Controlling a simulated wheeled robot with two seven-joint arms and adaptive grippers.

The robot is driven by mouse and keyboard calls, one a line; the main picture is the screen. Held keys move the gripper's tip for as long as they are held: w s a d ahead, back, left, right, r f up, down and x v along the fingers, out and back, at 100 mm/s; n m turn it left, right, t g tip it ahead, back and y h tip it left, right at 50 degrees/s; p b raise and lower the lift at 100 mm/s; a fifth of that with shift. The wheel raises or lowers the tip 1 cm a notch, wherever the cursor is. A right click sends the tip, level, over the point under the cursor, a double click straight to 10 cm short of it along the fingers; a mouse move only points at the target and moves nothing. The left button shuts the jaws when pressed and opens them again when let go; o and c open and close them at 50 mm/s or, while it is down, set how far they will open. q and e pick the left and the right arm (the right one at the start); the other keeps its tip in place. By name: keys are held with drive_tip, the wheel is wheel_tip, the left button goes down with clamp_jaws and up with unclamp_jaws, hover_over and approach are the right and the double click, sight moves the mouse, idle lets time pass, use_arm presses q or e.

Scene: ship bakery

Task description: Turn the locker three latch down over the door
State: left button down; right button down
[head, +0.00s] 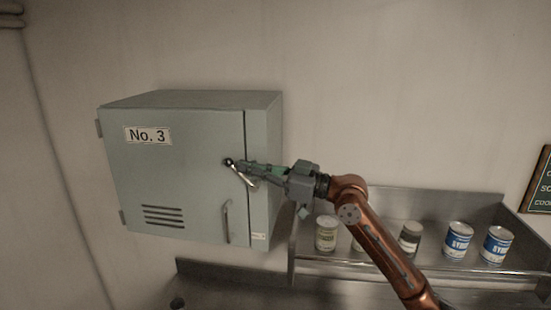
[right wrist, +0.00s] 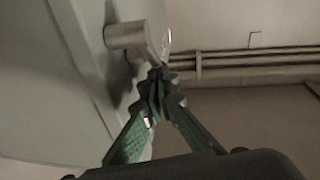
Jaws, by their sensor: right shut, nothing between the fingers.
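The locker (head: 185,190) is a pale green metal box on the wall, labelled "No. 3" (head: 148,135). Its door is closed flush. The latch (head: 247,179) is a small metal lever on a dark pivot at the door's right edge. It slants down to the right from the pivot, partly hidden by my gripper. My right gripper (head: 240,164) is shut and empty, with its fingertips right at the latch pivot. In the right wrist view the fingertips (right wrist: 160,82) meet just beside a metal cylinder and bar of the latch (right wrist: 128,35); contact cannot be told. My left gripper is not in view.
A vertical door handle (head: 227,221) is below the latch. A steel shelf (head: 345,262) with several cans, including blue-labelled ones (head: 458,240), stands at the lower right, behind my right arm. The wall above the locker is clear.

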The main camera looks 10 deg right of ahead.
sight(236, 172)
drive_tip(key=shift+w+a+f, duration=0.1)
drive_tip(key=shift+a+f, duration=0.05)
drive_tip(key=shift+a, duration=0.3)
drive_tip(key=shift+w+a+f, duration=0.25)
drive_tip(key=shift+a+f, duration=0.1)
drive_tip(key=shift+a, duration=0.05)
drive_tip(key=shift+w+a+f+b, duration=0.15)
drive_tip(key=shift+a+f+b, duration=0.15)
drive_tip(key=shift+a+f, duration=0.4)
drive_tip(key=shift+a, duration=0.1)
drive_tip(key=shift+r, duration=0.1)
idle(0.8)
